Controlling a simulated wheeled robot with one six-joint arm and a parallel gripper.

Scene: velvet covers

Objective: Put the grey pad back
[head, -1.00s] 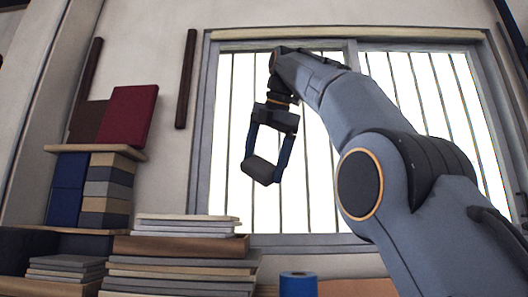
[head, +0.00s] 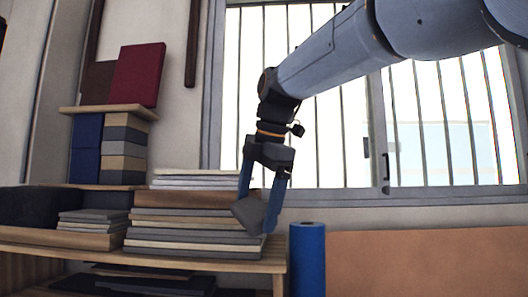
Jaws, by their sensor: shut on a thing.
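The grey pad (head: 250,214) is a small, dark grey block held at a tilt between the two blue fingers of my gripper (head: 262,208). My gripper points down and is shut on the pad. It hangs in front of the right end of a tall stack of flat boards and pads (head: 185,222). I cannot tell whether the pad touches the stack.
The stack stands on a wooden shelf (head: 270,262), with a lower stack (head: 93,217) to its left. A blue roll (head: 307,262) stands just right of the shelf end. Blue and tan blocks (head: 122,150) and a red panel (head: 138,75) sit at upper left. A barred window is behind.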

